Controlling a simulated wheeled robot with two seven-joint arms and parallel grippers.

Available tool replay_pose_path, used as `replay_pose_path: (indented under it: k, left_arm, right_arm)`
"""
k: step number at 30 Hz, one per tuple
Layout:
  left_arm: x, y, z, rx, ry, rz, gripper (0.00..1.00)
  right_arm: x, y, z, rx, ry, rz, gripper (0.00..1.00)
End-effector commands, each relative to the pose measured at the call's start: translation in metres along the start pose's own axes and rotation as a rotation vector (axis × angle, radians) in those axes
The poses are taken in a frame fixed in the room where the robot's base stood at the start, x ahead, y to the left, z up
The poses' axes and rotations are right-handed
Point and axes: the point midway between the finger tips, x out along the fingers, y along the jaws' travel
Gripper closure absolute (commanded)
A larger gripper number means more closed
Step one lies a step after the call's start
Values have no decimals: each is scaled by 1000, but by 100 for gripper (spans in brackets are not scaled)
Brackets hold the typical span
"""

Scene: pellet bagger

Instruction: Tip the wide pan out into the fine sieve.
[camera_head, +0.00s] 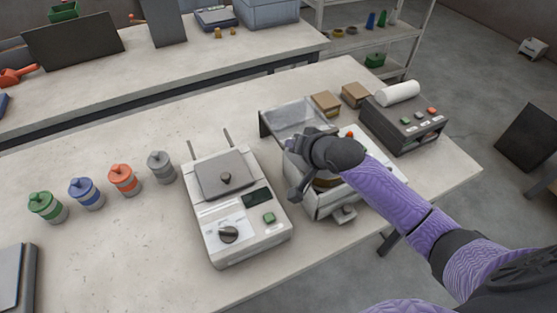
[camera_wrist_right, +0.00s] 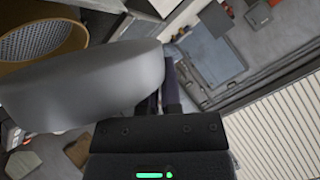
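In the right wrist view a smooth grey rounded vessel, which I take as the wide pan (camera_wrist_right: 80,92), fills the left side right at the fingertips. My right gripper (camera_wrist_right: 172,88) appears shut on its edge, though the grip itself is partly hidden. I cannot pick out the pan clearly there. My left gripper is not in view.
A scale-like device (camera_head: 235,210) stands left of the box, with several lidded coloured jars (camera_head: 123,180) further left. A clear tray (camera_head: 293,120) is behind the box. A dark sealer (camera_head: 405,125) and small brown boxes (camera_head: 326,103) stand right.

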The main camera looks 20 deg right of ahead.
Motion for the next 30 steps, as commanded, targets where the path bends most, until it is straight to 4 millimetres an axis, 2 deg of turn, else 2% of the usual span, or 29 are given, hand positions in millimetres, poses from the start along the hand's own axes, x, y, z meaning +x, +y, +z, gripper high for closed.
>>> replay_pose_path:
  k: [1,6,7,9,11,13,18,24,30]
  left_arm:
    - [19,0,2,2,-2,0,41]
    - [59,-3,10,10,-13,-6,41]
    - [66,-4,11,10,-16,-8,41]
    - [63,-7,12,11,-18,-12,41]
    - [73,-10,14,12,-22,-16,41]
    - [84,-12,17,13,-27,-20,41]
    - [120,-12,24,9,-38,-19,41]
    - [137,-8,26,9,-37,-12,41]
    - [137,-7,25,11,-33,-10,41]
  right_arm:
    - [4,11,-4,44,-23,-19,100]
    - [1,24,-28,220,-118,-99,100]
    - [0,26,-32,247,-134,-114,100]
    - [-6,29,-48,355,-190,-161,100]
    - [-6,36,-59,458,-245,-210,100]
    - [-8,43,-72,576,-311,-269,100]
    - [-5,63,-90,789,-436,-375,100]
    - [-7,71,-101,895,-499,-423,100]
    - [-10,70,-105,914,-512,-431,100]
